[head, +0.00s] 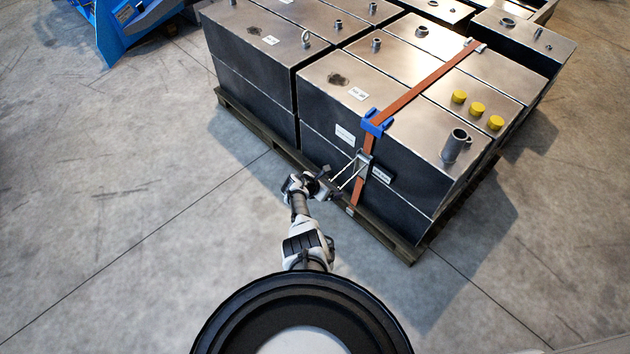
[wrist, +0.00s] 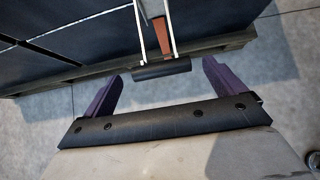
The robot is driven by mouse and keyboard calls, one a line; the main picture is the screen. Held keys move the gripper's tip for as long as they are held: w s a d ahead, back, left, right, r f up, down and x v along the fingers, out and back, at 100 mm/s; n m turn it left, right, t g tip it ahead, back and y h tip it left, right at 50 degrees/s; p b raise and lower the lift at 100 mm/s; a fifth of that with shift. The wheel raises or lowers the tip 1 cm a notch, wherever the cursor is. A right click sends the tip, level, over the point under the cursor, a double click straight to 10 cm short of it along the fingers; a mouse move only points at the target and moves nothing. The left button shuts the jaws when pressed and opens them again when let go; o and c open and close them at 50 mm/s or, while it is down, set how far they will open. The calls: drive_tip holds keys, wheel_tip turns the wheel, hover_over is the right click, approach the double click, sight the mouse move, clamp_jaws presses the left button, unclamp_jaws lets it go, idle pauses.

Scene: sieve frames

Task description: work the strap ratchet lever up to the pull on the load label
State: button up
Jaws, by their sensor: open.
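The orange strap (head: 420,88) runs over a steel tank and down its front face. The ratchet (head: 362,163) sits on that face, and its lever (head: 347,176) sticks out toward my gripper (head: 331,188). In the wrist view the lever's two metal arms end in a dark handle bar (wrist: 162,70). My gripper (wrist: 161,72) is open, with its purple fingers on either side of the bar and no clear contact.
The tanks stand on a wooden pallet (head: 383,230) whose edge runs just below the ratchet. A blue corner protector (head: 376,122) holds the strap at the tank's top edge. Yellow caps (head: 477,109) sit on top. The concrete floor (head: 130,220) to the left is clear.

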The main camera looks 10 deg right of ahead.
drive_tip(key=p+v, duration=0.1)
drive_tip(key=v, duration=0.9)
idle(0.5)
